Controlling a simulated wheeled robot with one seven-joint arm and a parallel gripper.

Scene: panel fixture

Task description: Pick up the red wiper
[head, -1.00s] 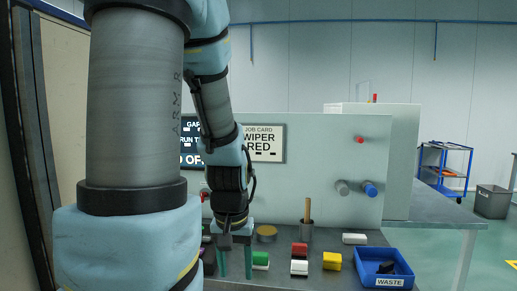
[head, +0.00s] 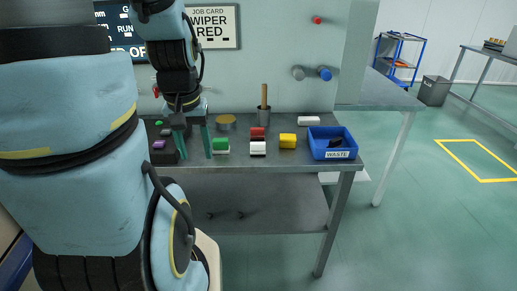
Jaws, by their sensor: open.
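The red wiper (head: 257,132) is a small red block near the middle of the bench top, in front of a dark cup. A white block (head: 258,149) sits right in front of it; I cannot tell whether the two touch. My gripper (head: 195,153) points down with two teal fingers apart, over the left part of the bench. It is empty as far as I see, and left of the red wiper. A green block with a white lower part (head: 220,144) lies just right of the right finger, between my gripper and the red wiper.
A yellow block (head: 288,140), a white block (head: 309,120) and a blue WASTE bin (head: 320,149) stand to the right. The cup (head: 264,115) holds a wooden stick, beside a round tan-topped item (head: 226,122). A dark holder (head: 160,146) is at left. The panel (head: 270,55) rises behind.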

